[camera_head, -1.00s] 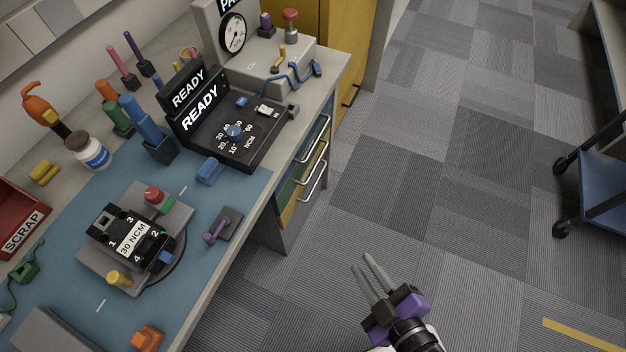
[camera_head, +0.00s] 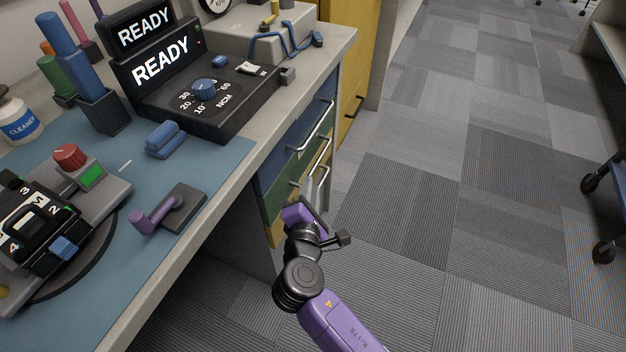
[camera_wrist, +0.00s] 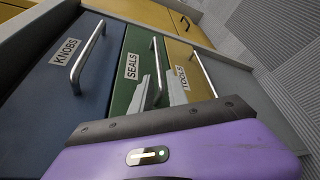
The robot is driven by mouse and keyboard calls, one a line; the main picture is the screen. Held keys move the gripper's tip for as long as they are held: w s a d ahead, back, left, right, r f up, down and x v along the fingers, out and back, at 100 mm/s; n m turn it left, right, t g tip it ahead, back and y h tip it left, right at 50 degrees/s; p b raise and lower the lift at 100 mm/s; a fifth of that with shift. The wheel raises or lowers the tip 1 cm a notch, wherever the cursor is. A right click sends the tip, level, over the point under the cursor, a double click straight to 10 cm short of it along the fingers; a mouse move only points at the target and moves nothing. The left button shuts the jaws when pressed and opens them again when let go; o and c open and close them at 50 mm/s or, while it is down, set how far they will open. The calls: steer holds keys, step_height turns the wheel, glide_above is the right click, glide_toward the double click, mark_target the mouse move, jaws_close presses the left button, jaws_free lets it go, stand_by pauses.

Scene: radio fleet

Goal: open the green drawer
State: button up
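The green drawer (camera_head: 277,200), labelled SEALS, is in the desk's drawer unit, between a blue drawer and a yellow one. In the wrist view the green drawer (camera_wrist: 126,68) looks shut, with its metal bar handle (camera_wrist: 156,60) running down its front. My gripper (camera_head: 313,190) is at the drawer fronts. In the wrist view my gripper (camera_wrist: 158,85) is open, with one grey finger on each side of the lower part of the green drawer's handle. I cannot tell whether the fingers touch it.
The blue KNOBS drawer (camera_wrist: 58,95) and yellow TOOLS drawer (camera_wrist: 183,53) flank it, each with a bar handle. The desk top (camera_head: 240,160) juts above, holding a READY device (camera_head: 190,95). Open carpet lies right, with a blue cart (camera_head: 612,205) at the far edge.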

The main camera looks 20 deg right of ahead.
mark_target(312, 174)
steer(key=shift+w+d, duration=0.1)
steer(key=shift+w, duration=0.25)
steer(key=shift+b+x, duration=1.05)
steer(key=shift+x, duration=2.5)
jaws_close()
